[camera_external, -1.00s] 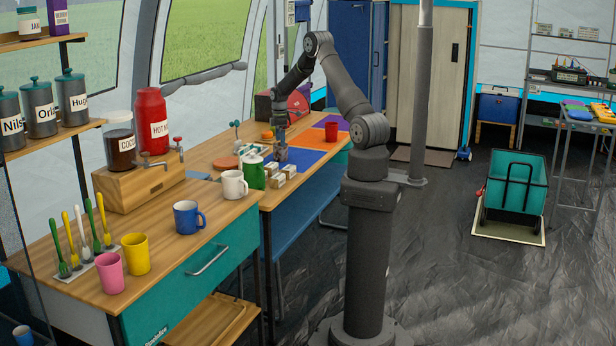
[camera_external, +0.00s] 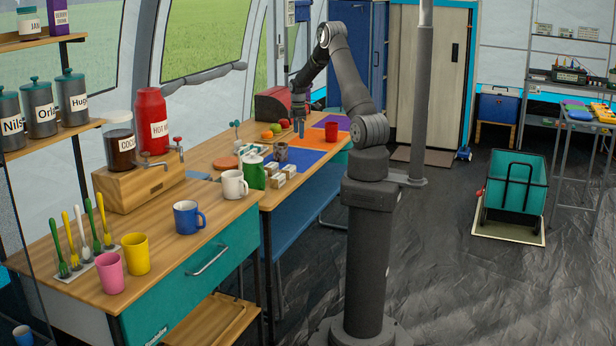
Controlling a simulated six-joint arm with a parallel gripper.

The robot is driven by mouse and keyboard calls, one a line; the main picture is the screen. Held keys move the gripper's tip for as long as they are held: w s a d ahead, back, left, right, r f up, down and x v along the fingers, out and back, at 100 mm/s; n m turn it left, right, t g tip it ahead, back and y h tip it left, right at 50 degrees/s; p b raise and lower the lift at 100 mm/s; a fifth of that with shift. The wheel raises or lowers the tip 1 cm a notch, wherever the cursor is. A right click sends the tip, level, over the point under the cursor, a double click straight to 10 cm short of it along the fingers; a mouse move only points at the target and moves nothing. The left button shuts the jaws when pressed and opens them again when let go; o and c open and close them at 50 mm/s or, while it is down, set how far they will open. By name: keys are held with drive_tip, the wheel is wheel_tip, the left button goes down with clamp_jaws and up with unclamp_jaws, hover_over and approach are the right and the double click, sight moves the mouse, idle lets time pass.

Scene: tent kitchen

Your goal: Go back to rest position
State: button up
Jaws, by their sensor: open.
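My gripper (camera_external: 300,128) is open and empty. It points down above the far part of the wooden counter, over or near the orange mat (camera_external: 308,139). A grey-brown mug (camera_external: 281,152) stands on the blue mat (camera_external: 300,160), a little nearer the camera and left of my gripper, apart from it. My arm rises from its base and bends over toward the counter.
A red mug (camera_external: 331,132) stands right of my gripper. Fruit (camera_external: 268,133) and a dark red box (camera_external: 272,105) are behind it to the left. A green container (camera_external: 253,172), white mug (camera_external: 235,184) and blue mug (camera_external: 188,217) stand nearer. A pole (camera_external: 422,110) rises right of my arm.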

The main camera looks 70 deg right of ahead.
drive_tip(key=w+a+r+n, duration=0.2)
drive_tip(key=w+a, duration=0.1)
drive_tip(key=a, duration=0.5)
drive_tip(key=w+a+r+n, duration=0.1)
drive_tip(key=w+a+n, duration=0.15)
drive_tip(key=a, duration=0.55)
drive_tip(key=w+a+r+n, duration=0.2)
drive_tip(key=w+a, duration=0.2)
drive_tip(key=a, duration=0.4)
drive_tip(key=a+r+n, duration=0.1)
drive_tip(key=a+n, duration=0.1)
drive_tip(key=a, duration=1)
drive_tip(key=s+a+r+n, duration=0.1)
drive_tip(key=a+n, duration=0.2)
drive_tip(key=a, duration=1)
drive_tip(key=shift+s+r, duration=0.25)
drive_tip(key=shift+r, duration=0.05)
drive_tip(key=o, duration=0.3)
